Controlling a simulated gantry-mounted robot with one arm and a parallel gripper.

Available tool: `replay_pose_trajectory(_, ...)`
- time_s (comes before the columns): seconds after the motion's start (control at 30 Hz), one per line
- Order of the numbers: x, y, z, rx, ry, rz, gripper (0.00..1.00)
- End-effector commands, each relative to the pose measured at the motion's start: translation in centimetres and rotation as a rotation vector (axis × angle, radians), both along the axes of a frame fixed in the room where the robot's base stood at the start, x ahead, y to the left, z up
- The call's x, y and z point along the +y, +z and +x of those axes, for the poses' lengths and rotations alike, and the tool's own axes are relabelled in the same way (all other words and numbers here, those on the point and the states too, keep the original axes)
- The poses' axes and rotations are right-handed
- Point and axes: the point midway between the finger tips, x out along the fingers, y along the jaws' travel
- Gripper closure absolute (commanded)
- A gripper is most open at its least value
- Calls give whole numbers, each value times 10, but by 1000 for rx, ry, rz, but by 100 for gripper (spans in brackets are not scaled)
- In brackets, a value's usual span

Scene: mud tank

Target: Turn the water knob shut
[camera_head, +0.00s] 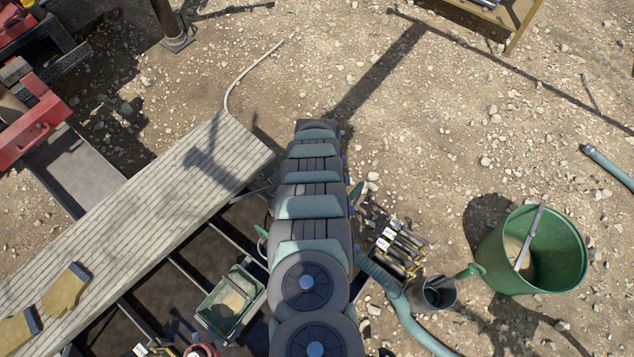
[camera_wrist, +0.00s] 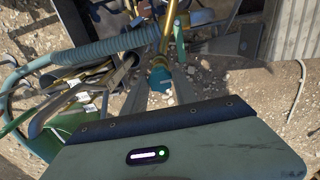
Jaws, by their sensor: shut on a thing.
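The water knob (camera_wrist: 160,77) is a small teal piece in the middle of the wrist view, at the foot of a yellowish pipe. My gripper (camera_wrist: 160,88) reaches toward it from below in that view, with one grey finger on either side. The fingers are shut on the knob. The knob's far side and the exact contact are hard to make out. In the head view my own arm covers the knob and gripper.
A ribbed hose (camera_wrist: 105,48) and several tools (camera_wrist: 85,92) crowd the left of the wrist view. The head view shows a green bucket (camera_head: 555,285), a small dark bucket (camera_head: 446,300), a plank walkway (camera_head: 150,205) and a green bin (camera_head: 222,318). Open gravel lies beyond my arm.

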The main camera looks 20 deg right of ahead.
Motion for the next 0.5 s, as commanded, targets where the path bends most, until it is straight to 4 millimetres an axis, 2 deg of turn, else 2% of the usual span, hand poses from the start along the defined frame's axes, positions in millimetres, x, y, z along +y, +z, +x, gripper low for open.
replay_pose_trajectory(0.47, -1, 0, 0, 0, -13, -1, 100)
replay_pose_trajectory(0.5, -1, 0, 0, 0, -13, -1, 63)
